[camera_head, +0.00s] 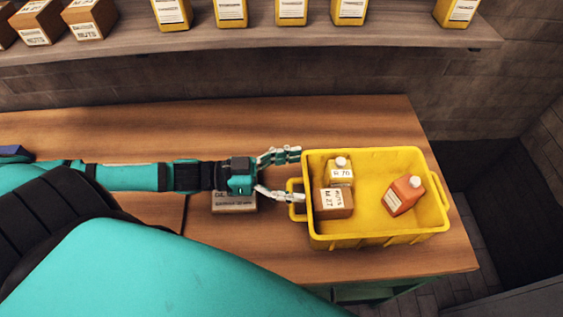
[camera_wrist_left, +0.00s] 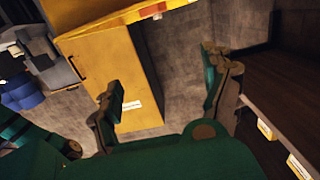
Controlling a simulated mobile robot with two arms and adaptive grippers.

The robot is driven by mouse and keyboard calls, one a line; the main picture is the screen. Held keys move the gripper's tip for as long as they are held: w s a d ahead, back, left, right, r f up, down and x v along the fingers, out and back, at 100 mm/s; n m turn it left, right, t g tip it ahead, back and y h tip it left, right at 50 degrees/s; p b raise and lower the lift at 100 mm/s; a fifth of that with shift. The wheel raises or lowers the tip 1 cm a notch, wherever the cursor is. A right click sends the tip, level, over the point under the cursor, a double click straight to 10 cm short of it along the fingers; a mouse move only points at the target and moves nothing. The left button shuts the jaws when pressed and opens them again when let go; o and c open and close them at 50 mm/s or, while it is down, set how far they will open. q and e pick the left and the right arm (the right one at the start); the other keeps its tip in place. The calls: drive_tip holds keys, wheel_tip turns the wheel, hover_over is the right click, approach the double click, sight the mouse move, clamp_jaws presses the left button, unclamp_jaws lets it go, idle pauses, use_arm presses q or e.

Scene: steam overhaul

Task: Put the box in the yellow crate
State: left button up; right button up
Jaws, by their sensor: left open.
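The yellow crate (camera_head: 375,240) stands on the wooden table near its right end. A brown box labelled NUTS (camera_head: 334,203) lies inside it at the left front, beside a yellow bottle (camera_head: 340,174). Another box (camera_head: 235,204), greyish with a printed label, sits on the table under my left wrist, which partly hides it. My left gripper (camera_head: 299,175) is open at the crate's left end, its fingers spread either side of the handle area. I cannot tell whether they touch the crate. In the left wrist view the open fingers (camera_wrist_left: 165,95) have nothing visible between them. My right gripper is not in view.
An orange bottle (camera_head: 404,194) leans in the crate's right half. A shelf (camera_head: 250,38) behind the table holds brown boxes and several yellow bottles. The table (camera_head: 360,117) is clear behind the crate. A yellow cabinet-like panel (camera_wrist_left: 105,75) shows in the wrist view.

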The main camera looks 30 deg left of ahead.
use_arm(q)
drive_tip(key=shift+v, duration=1.15)
